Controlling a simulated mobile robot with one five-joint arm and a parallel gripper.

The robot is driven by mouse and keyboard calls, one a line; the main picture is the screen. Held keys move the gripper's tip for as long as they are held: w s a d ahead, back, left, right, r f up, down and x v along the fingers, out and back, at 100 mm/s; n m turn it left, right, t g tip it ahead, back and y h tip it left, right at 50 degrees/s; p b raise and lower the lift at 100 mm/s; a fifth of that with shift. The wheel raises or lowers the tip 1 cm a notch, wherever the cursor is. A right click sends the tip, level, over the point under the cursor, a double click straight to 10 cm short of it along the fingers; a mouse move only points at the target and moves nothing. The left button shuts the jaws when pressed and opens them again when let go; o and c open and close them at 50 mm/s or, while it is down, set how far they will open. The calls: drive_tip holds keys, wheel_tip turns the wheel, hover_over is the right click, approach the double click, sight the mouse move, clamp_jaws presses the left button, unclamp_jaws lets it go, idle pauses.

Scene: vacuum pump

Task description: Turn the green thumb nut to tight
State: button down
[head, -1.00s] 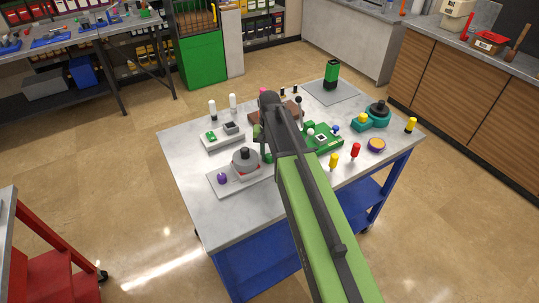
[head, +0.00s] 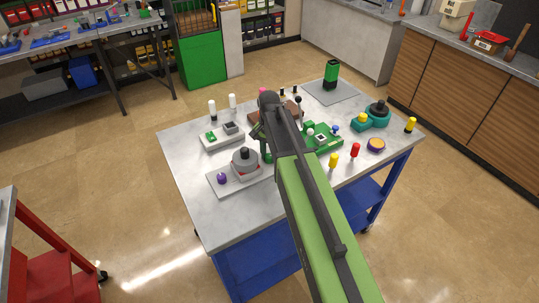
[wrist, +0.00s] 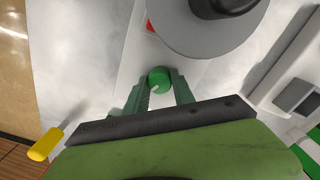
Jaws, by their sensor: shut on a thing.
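The green thumb nut (wrist: 159,79) is in the wrist view, a small round cap beside the vacuum pump (wrist: 208,22), which is a grey disc with a black knob. My gripper (wrist: 160,88) is shut on the nut, one green finger on each side of it. In the head view the pump (head: 245,164) stands on a pale plate (head: 215,188) on the table. My gripper (head: 262,148) is just right of it there, partly behind my arm, and the nut cannot be made out clearly.
A purple knob (head: 222,178) is on the same plate, left of the pump. A light base with a green button (head: 211,135) lies behind. A green board (head: 326,140), a teal device (head: 375,117) and red and yellow handles (head: 355,150) stand to the right. The table's front left is clear.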

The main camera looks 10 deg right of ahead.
sight(269, 155)
drive_tip(key=c, duration=1.1)
unclamp_jaws()
drive_tip(key=shift+o, duration=0.2)
drive_tip(key=shift+r, duration=0.1)
wheel_tip(269, 155, up, 17)
drive_tip(key=p, duration=1.7)
